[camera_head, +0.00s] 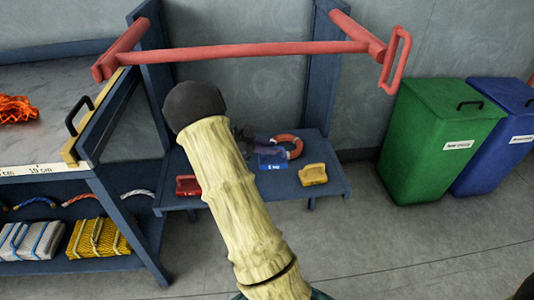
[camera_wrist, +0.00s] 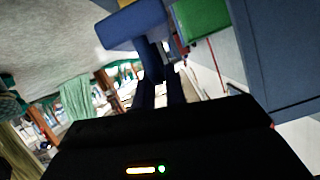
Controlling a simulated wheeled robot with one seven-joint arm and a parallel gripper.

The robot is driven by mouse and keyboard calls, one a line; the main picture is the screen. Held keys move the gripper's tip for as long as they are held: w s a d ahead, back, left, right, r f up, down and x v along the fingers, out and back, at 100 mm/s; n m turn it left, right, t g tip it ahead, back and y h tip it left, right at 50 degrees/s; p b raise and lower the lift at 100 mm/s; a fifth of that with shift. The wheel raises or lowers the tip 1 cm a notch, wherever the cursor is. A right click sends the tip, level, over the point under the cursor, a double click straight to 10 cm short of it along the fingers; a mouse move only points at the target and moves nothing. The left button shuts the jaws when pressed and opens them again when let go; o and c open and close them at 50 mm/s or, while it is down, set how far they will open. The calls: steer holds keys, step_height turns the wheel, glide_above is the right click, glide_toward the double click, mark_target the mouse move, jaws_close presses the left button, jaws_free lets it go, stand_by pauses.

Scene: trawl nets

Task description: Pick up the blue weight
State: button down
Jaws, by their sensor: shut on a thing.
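The blue weight (camera_head: 273,162), with a white label, is at the low blue shelf between the red and yellow weights. My gripper (camera_head: 262,146) shows as dark fingers just behind it, partly hidden by my pale arm. In the wrist view, two dark blue fingers (camera_wrist: 159,88) are close together, with the blue weight (camera_wrist: 133,25) at their tips. The gripper is shut on the blue weight. I cannot tell whether the weight touches the shelf.
A red weight (camera_head: 188,186), a yellow weight (camera_head: 313,175) and an orange ring (camera_head: 291,144) are close by on the blue shelf (camera_head: 332,187). A red bar (camera_head: 260,51) crosses above. Green (camera_head: 425,150) and blue (camera_head: 500,140) bins stand right.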

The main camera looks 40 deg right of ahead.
steer(key=shift+r, duration=0.6)
